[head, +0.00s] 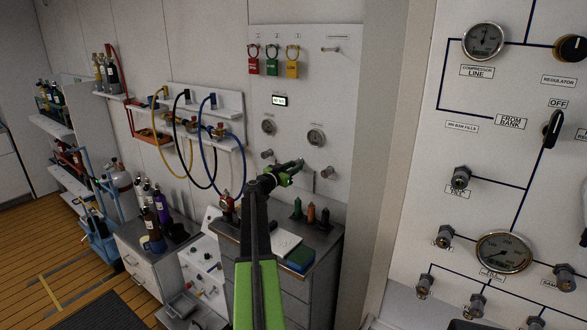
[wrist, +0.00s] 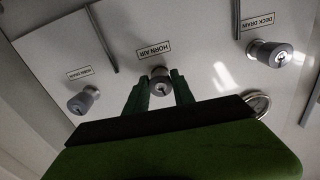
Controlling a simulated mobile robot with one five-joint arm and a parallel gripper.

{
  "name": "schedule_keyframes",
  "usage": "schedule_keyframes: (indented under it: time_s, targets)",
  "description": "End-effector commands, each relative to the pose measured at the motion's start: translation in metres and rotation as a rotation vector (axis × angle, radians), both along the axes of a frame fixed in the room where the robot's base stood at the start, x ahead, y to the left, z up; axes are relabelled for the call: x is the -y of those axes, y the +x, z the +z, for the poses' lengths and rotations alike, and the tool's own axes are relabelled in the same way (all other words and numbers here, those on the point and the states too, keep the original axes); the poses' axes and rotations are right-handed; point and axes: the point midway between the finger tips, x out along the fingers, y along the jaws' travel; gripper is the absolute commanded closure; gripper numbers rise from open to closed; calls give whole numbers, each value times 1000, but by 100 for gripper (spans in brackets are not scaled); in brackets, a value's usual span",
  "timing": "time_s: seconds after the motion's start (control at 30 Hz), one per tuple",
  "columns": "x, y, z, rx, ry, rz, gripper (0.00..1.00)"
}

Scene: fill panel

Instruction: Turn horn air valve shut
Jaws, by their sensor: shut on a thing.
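The horn air valve (wrist: 159,75) is a small round metal knob on the pale panel, under a label that reads HORN AIR upside down in the wrist view. My gripper (wrist: 160,88) has its two green fingers on either side of this knob and is shut on it. In the head view my gripper (head: 298,166) reaches the lower part of the panel (head: 335,95), and the knob is hidden behind it there.
Similar knobs sit on both sides: one labelled DECK DRAIN (wrist: 268,53) at the right and another (wrist: 83,100) at the left. A cabinet with small bottles (head: 311,212) stands below.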

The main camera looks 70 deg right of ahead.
Motion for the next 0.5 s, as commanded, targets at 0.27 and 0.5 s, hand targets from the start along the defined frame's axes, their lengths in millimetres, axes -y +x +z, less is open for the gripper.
schedule_keyframes:
  time_s: [0.27, 0.5]
  targets:
    - [0, 0, 0, 127, -33, -1, 100]
    - [0, 0, 0, 171, -45, -1, 100]
